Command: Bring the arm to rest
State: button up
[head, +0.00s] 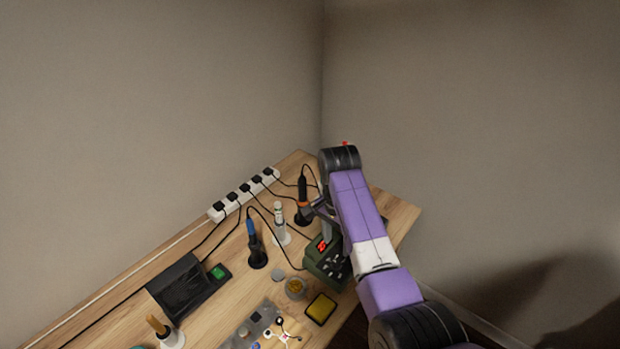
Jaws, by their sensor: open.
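My arm (358,210), purple and white with black joints, rises from the lower right and reaches over the right part of the wooden workbench (400,212). My gripper (318,209) shows as a dark grey piece at the left side of the arm, partly hidden by it. It is open, and I see nothing held in it. It is close to the green station with a red display (322,246) and a black-and-orange iron standing in a holder (302,198); whether it touches either cannot be told.
A white power strip (243,194) with black plugs runs along the back edge. A blue-handled iron (254,243), a white tube (279,221), a black box (186,287), a yellow pad (321,309) and a small jar (295,287) crowd the bench. Cables cross it. Walls meet behind.

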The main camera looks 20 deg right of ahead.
jog(key=w+r+n+t, duration=0.4)
jog(key=w+t, duration=0.3)
jog(key=w, duration=0.4)
jog(key=s+r+n+t+b, duration=0.1)
jog(key=s+n+t, duration=0.1)
jog(key=s, duration=1.6)
jog(key=s+r+n+t+b, duration=0.1)
jog(key=s+r+n+t, duration=0.1)
jog(key=s, duration=1.7)
jog(key=s+r+n+t+b, duration=0.1)
jog(key=s+r+n+t, duration=0.1)
jog(key=s, duration=1.6)
jog(key=shift+s+r+n+t+b, duration=0.3)
jog(key=shift+n+t, duration=0.5)
jog(key=shift+t, duration=0.4)
